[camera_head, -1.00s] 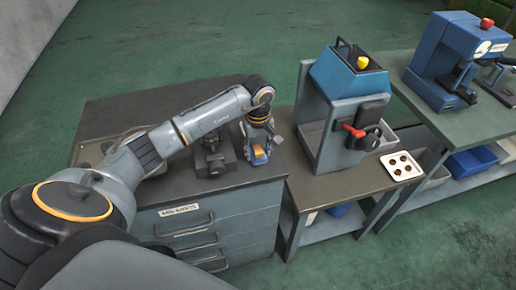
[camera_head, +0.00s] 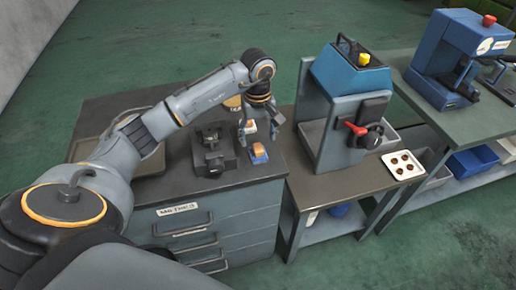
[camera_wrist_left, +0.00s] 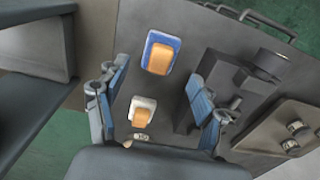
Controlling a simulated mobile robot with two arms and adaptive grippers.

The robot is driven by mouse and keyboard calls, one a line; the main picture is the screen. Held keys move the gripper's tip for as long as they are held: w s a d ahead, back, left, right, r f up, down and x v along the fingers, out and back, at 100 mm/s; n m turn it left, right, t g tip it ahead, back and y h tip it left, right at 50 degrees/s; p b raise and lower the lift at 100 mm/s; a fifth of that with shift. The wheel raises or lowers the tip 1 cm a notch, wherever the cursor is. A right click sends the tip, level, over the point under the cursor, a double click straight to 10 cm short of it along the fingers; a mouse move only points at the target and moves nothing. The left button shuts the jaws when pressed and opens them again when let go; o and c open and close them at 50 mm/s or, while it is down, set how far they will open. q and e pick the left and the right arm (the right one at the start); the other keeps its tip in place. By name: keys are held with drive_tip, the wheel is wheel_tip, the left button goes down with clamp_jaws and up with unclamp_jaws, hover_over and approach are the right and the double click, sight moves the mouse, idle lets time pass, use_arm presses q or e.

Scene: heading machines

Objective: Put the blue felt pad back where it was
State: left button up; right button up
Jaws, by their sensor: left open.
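The blue felt pad (camera_head: 259,159) has an orange block on top and lies on the dark cabinet top near its front right corner. It also shows in the left wrist view (camera_wrist_left: 176,44), where its blue rim is clear. A similar white pad with an orange block (camera_wrist_left: 142,112) lies beside it, partly behind my gripper in the head view (camera_head: 249,126). My left gripper (camera_head: 262,120) is open and empty above the white pad, apart from the blue pad. Its two fingers frame the white pad in the left wrist view (camera_wrist_left: 158,90). My right gripper is not in view.
A dark vise-like fixture (camera_head: 212,158) stands just left of the pads. A shallow tray (camera_head: 84,150) lies at the cabinet's left. A grey-blue machine (camera_head: 337,125) stands close on the right, with a white tray of round parts (camera_head: 403,176) beside it.

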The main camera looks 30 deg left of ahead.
sight(258, 148)
use_arm(q)
wheel_tip(258, 148, up, 7)
drive_tip(key=b, duration=0.1)
drive_tip(key=shift+f, duration=0.2)
idle(0.4)
